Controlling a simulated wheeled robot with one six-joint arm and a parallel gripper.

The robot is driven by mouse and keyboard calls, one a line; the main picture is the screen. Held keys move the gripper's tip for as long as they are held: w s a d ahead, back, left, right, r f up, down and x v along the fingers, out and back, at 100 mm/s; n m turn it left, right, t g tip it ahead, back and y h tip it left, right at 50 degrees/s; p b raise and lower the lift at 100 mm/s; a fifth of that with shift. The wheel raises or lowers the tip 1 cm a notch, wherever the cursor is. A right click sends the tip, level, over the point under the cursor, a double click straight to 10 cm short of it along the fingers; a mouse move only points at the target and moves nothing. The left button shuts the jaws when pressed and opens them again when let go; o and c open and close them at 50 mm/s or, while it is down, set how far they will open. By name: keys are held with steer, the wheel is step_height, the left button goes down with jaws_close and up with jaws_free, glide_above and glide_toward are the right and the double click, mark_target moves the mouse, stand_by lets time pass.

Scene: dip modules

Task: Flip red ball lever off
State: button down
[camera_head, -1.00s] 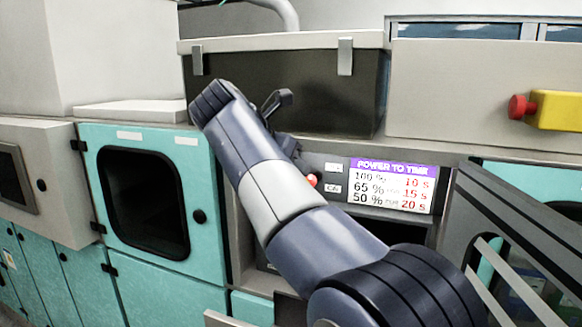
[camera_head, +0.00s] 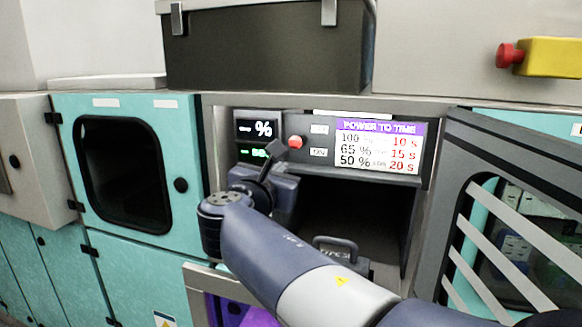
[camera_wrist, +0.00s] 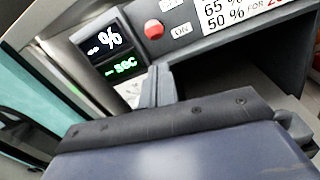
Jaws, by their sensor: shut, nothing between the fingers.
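The red ball lever (camera_head: 295,142) sits on the dark control panel, left of the two small white labels. It also shows in the wrist view (camera_wrist: 153,29), near the top, left of the "ON" label (camera_wrist: 181,30). I cannot tell for sure which label it is set to. My gripper (camera_head: 278,149) is shut and empty, just below and left of the red ball in the head view. In the wrist view its fingers (camera_wrist: 158,82) point up toward the panel below the ball, with a visible gap between them and the ball.
A display (camera_head: 257,140) with "%" and green text is left of the lever. The power-to-time chart (camera_head: 378,146) is right. Below is a dark open chamber (camera_head: 370,220) with a handled object (camera_head: 335,246). An open grey door (camera_head: 500,150) stands right; a teal cabinet (camera_head: 70,215) stands left.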

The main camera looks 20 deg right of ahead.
mark_target(298, 143)
steer(key=p+x, duration=0.2)
steer(key=x, duration=0.8)
steer(key=shift+p, duration=0.35)
steer(key=shift+a, duration=0.1)
